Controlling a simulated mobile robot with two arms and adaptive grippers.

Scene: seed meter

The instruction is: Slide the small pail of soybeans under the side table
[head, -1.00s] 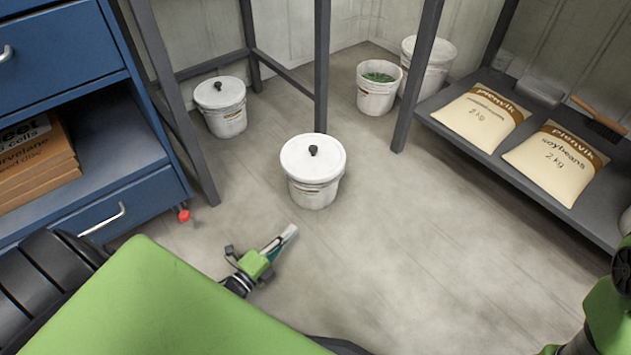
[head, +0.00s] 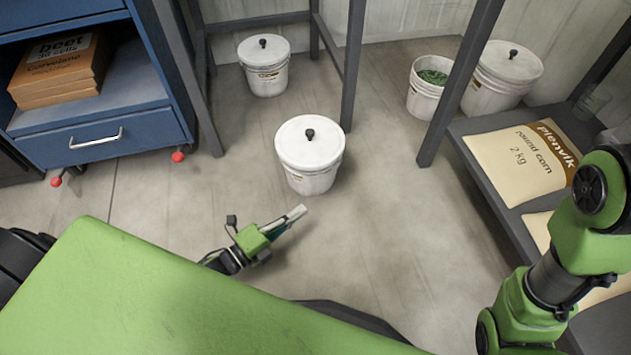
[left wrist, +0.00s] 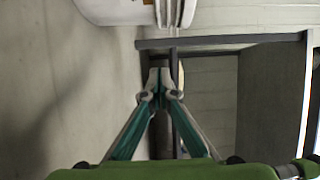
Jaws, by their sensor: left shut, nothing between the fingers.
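A small white lidded pail (head: 309,160) with a black knob stands upright on the floor just in front of the side table, near its front right leg (head: 353,70). Its label is too small to read. My left gripper (head: 301,212) is low over the floor, shut and empty, on the near side of the pail with its tips pointing toward it. The tips look close to the pail, but I cannot tell whether they touch. The left wrist view shows the closed fingers (left wrist: 159,78) and part of a white pail (left wrist: 120,8) at the top. My right gripper is out of view.
Another lidded pail (head: 264,68) stands under the side table. An open pail of green contents (head: 424,97) and a larger lidded pail (head: 500,78) are at the back right. A blue cabinet (head: 95,140) is left; a low shelf with seed bags (head: 525,160) is right.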

